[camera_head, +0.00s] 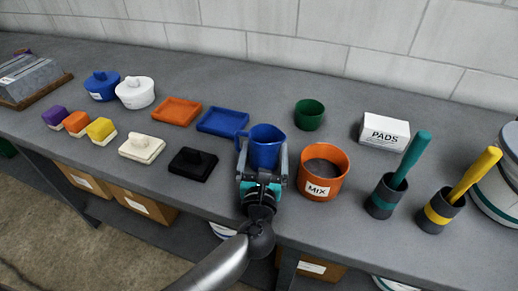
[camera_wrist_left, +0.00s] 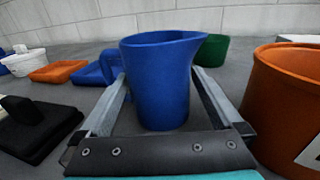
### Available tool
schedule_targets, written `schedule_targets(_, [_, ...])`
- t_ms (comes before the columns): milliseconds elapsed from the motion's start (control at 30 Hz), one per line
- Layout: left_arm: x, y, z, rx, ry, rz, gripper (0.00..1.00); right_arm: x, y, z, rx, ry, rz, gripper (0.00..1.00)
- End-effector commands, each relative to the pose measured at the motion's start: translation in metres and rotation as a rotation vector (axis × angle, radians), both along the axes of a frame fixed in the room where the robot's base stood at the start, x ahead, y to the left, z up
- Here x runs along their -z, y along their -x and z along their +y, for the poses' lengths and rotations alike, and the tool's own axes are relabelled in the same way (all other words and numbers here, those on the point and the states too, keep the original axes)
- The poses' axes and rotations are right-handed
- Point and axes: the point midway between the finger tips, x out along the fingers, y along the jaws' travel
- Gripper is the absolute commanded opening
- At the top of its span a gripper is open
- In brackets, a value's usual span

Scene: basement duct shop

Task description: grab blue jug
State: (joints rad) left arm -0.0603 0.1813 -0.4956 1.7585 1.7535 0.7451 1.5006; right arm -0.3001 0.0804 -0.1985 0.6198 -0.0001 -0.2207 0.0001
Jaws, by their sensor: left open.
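The blue jug (camera_head: 265,148) stands upright on the grey bench near its front edge, with its handle to the left in the head view. It fills the middle of the left wrist view (camera_wrist_left: 160,85). My left gripper (camera_head: 262,165) is open, with one finger on each side of the jug. In the left wrist view a gap of bench shows between the jug and each finger. The jug's base partly shows between the fingers. My right gripper is not in view.
An orange MIX bucket (camera_head: 322,171) stands close on the right. A blue tray (camera_head: 223,122) and a black block with a knob (camera_head: 193,163) lie to the left. A green cup (camera_head: 309,115) stands behind. The white PADS box (camera_head: 384,131) is at the back right.

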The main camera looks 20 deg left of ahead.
Motion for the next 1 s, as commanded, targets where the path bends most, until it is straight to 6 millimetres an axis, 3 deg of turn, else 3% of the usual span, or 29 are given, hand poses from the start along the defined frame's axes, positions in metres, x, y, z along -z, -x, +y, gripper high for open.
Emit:
schedule_targets(233, [0.000,-0.030,0.008,0.000,-0.002,-0.003,1.00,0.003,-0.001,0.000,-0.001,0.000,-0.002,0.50])
schedule_targets(567, [0.000,-0.036,0.009,0.000,0.000,-0.001,1.00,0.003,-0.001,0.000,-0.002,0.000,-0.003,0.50])
schedule_targets(1000, [0.000,-0.036,0.009,0.000,0.000,-0.001,0.53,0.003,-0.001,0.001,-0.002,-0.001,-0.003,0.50])
